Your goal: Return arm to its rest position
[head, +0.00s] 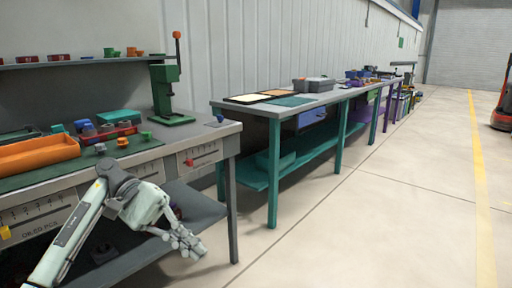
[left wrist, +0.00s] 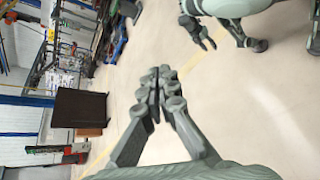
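My left arm reaches in from the lower left in the head view, and its gripper (head: 188,244) hangs in front of the near workbench, by the lower shelf. In the left wrist view the fingertips of my left gripper (left wrist: 158,92) meet, with nothing visible between them. My right gripper (left wrist: 200,34) shows at the top of the left wrist view, apart from the left one.
The near workbench (head: 190,133) carries an orange tray (head: 38,154), a red bin (head: 104,134) and a green press (head: 168,95). A longer bench with teal legs (head: 274,175) stands behind it. The floor (head: 375,205) to the right is clear. An orange vehicle (head: 503,103) is far right.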

